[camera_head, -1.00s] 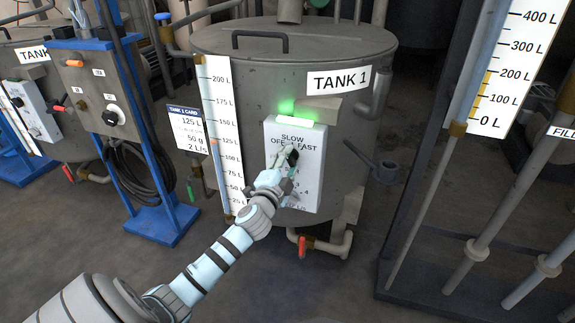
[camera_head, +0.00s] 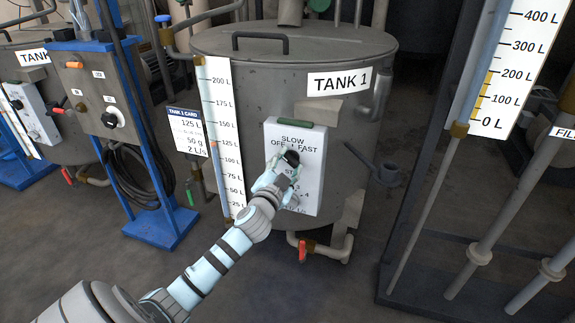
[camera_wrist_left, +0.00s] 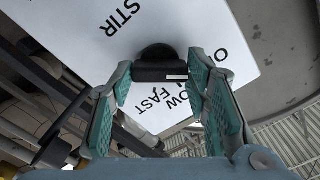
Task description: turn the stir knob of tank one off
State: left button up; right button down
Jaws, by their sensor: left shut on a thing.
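The stir knob (camera_head: 292,157) of tank one is black and sits on the white control panel (camera_head: 312,172), under the words OFF, SLOW and FAST. My left gripper (camera_head: 286,164) is at the knob and shut on it. In the left wrist view the knob (camera_wrist_left: 158,62) lies between the two teal fingers (camera_wrist_left: 160,82). A pale mark on the knob's bar is at its right end, on the side of the partly hidden word OFF. The indicator lamp (camera_head: 296,123) on top of the panel is dark green and unlit. Tank one (camera_head: 262,95) stands behind the panel.
A tank card (camera_head: 188,132) hangs left of the level scale (camera_head: 220,140). A blue stand with a grey control box (camera_head: 98,90) is at the left. A red-handled valve (camera_head: 303,248) is below the tank. Vertical pipes (camera_head: 480,250) stand at the right. Open floor lies in front.

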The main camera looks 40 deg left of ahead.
pick_arm(q)
jog(key=shift+f, duration=0.1)
jog(key=o, duration=1.2)
jog(key=shift+c, duration=0.2)
jog(key=v, duration=1.2)
